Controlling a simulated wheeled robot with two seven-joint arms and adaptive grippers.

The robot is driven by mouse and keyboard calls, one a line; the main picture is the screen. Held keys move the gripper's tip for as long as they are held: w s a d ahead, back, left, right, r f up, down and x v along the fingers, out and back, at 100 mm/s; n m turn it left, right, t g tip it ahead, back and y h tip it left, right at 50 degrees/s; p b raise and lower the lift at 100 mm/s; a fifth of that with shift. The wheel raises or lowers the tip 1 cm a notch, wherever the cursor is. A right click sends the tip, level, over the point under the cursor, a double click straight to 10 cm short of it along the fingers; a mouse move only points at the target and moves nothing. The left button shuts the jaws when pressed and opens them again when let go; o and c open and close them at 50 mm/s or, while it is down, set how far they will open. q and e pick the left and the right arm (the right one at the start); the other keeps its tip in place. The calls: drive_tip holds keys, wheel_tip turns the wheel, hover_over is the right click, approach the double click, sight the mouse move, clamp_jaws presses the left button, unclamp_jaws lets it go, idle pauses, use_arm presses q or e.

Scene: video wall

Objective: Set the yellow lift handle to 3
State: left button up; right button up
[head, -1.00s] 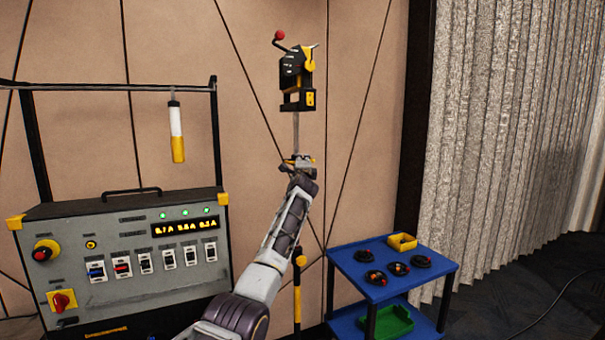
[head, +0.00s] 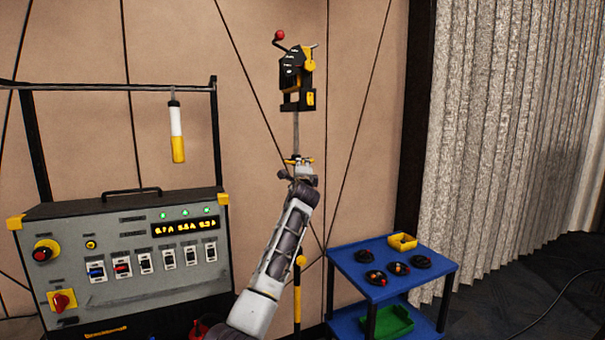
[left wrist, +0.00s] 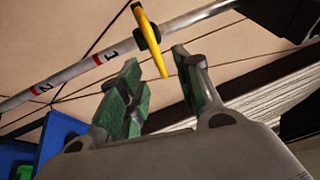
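The yellow lift handle (left wrist: 155,48) sits on a black collar around a grey pole (left wrist: 75,75). In the left wrist view the pole has red bands marked 1 and 2, and the collar is to the right of the 1. My left gripper (left wrist: 157,62) is open, with green pads. The handle's lower end shows between its fingers, with gaps on both sides; I cannot tell their depth relation. In the head view the handle (head: 299,161) is low on the pole, just above my left gripper (head: 297,175). My right gripper is out of view.
A black and yellow winch head (head: 297,75) with a red knob tops the pole. A grey control panel (head: 130,255) stands left, under a rail with a hanging white-yellow cylinder (head: 177,132). A blue cart (head: 345,262) holding several black discs stands right.

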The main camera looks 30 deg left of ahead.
use_arm(q)
drive_tip(key=shift+v, duration=1.75)
drive_tip(key=shift+n, duration=0.3)
